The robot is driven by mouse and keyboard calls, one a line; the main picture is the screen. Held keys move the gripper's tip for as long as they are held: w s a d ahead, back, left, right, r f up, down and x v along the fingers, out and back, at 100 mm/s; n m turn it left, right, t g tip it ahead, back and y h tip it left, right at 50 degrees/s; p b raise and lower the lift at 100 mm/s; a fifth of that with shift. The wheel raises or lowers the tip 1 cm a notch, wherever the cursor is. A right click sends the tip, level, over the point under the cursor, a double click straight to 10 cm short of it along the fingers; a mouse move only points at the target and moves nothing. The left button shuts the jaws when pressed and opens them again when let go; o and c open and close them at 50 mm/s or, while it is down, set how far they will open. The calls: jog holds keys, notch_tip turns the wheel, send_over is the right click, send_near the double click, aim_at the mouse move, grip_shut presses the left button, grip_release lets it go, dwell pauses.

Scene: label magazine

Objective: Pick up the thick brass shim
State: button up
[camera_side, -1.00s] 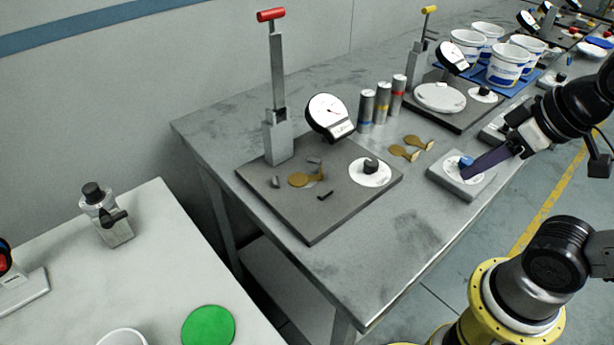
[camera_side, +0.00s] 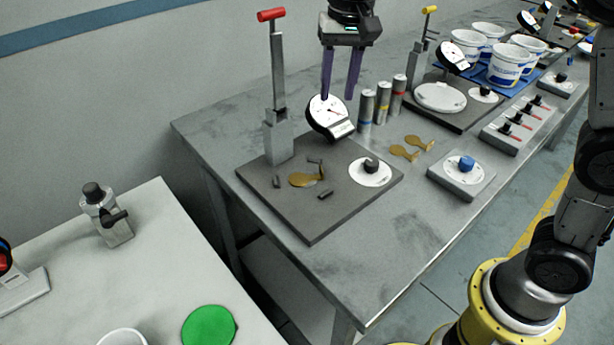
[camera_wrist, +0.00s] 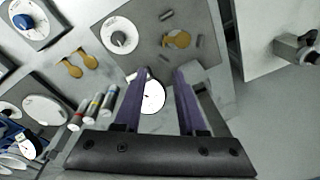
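Three brass shims show. One brass shim (camera_side: 306,180) lies on the dark plate (camera_side: 312,222) among small dark blocks; it also shows in the wrist view (camera_wrist: 178,40). Two more, a nearer brass shim (camera_side: 404,153) and a farther brass shim (camera_side: 419,142), lie side by side on the bench, right of the plate; the wrist view shows this pair at left (camera_wrist: 70,68). I cannot tell which is thickest. My gripper (camera_side: 338,97) points down above the dial gauge (camera_side: 328,116), its purple fingers apart and empty. In the wrist view the gauge (camera_wrist: 152,98) shows between the fingers.
A tall red-handled post (camera_side: 279,80) stands at the plate's back left. Three banded cylinders (camera_side: 382,102) stand behind the bench pair. A blue-knob box (camera_side: 462,175) and a switch box (camera_side: 518,125) sit at right. Bare bench lies in front of the pair.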

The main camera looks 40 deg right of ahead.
jog(key=g, duration=0.1)
send_over(321, 169)
notch_tip(321, 169, down, 5)
jog(key=f, duration=0.7)
jog(key=shift+a+f, duration=0.25)
jog(key=shift+d+f, duration=0.15)
jog(key=shift+f, duration=1.35)
jog(key=shift+d+f, duration=0.15)
jog(key=shift+f, duration=1.3)
grip_shut()
